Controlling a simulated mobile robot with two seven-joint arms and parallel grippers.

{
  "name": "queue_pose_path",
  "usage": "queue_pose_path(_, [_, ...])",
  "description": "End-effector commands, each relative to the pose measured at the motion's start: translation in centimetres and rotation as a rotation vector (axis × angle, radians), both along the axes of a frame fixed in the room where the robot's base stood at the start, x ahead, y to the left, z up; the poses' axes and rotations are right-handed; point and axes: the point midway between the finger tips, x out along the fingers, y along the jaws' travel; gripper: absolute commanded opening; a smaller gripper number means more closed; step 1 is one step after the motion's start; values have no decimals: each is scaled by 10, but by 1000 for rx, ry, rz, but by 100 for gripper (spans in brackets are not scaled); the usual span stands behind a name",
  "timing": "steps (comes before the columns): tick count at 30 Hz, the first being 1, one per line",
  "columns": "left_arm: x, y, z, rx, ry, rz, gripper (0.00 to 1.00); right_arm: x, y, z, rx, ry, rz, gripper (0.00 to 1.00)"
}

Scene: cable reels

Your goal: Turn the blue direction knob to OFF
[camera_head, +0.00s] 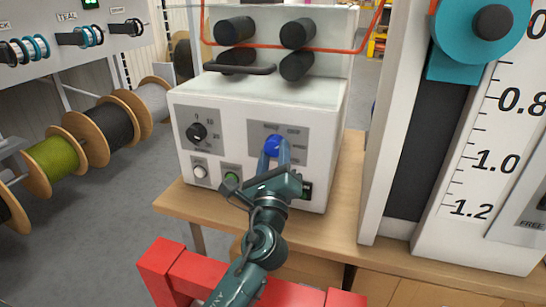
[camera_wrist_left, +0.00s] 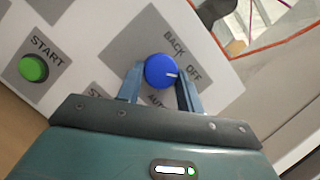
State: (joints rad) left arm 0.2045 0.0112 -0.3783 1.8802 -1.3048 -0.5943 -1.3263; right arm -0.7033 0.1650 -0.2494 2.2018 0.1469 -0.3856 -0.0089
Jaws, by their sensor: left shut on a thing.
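The blue direction knob (camera_head: 273,145) sits on a grey label plate on the front of the white machine (camera_head: 225,130). My left gripper (camera_head: 274,154) reaches it from below, its fingers on either side of the knob. In the left wrist view the knob (camera_wrist_left: 160,71) is held between the two fingers (camera_wrist_left: 158,86). Its white pointer line points right, toward the word OFF (camera_wrist_left: 194,73). BACK (camera_wrist_left: 174,42) is above, and a partly hidden label starting AU is below. My right gripper is not in view.
A black dial (camera_head: 197,133) and a green START button (camera_wrist_left: 33,68) are left of the knob. The machine stands on a wooden bench (camera_head: 335,210). Cable reels (camera_head: 105,130) are at left, a measuring scale (camera_head: 490,150) at right. A red frame (camera_head: 165,265) is below.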

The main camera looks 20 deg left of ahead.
Motion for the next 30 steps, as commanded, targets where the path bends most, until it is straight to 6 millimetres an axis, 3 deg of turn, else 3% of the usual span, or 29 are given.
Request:
queue_pose_path(9, [0,-1,1,-132,5,0,14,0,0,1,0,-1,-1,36])
queue_pose_path(26, [0,-1,1,-159,5,1,14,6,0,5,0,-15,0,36])
queue_pose_path(27, [0,-1,1,-159,5,1,38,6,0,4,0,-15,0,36])
queue_pose_path(30, [0,-1,1,-159,5,1,46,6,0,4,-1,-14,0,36])
